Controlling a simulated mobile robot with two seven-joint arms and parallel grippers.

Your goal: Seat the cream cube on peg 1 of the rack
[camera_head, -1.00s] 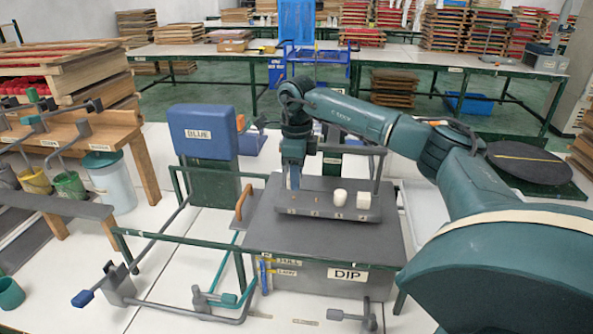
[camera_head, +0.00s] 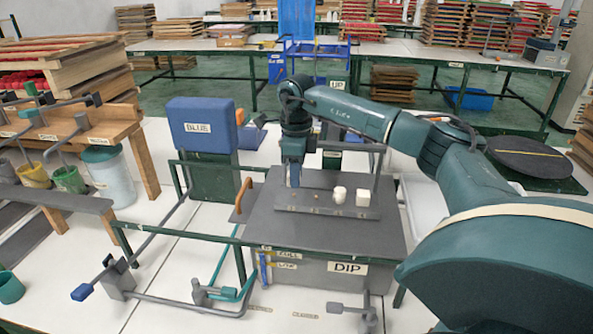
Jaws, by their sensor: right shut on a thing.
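The rack (camera_head: 325,210) is a grey block on the grey box top marked DIP, with a row of spots along it. A cream cube-like block (camera_head: 363,198) sits at its right end, and a rounded cream piece (camera_head: 339,193) sits just left of it. The two spots to the left show small marks or pegs (camera_head: 317,196). My right gripper (camera_head: 294,182) points down at the rack's left end, low over the leftmost spot. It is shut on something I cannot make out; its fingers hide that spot. My left gripper is not in view.
A blue box marked BLUE (camera_head: 202,126) stands left of the rack. An orange-brown handle (camera_head: 242,198) is at the DIP box's (camera_head: 345,240) left edge. A dark upright post and bar stand behind the rack. Paint pots (camera_head: 68,180) are far left.

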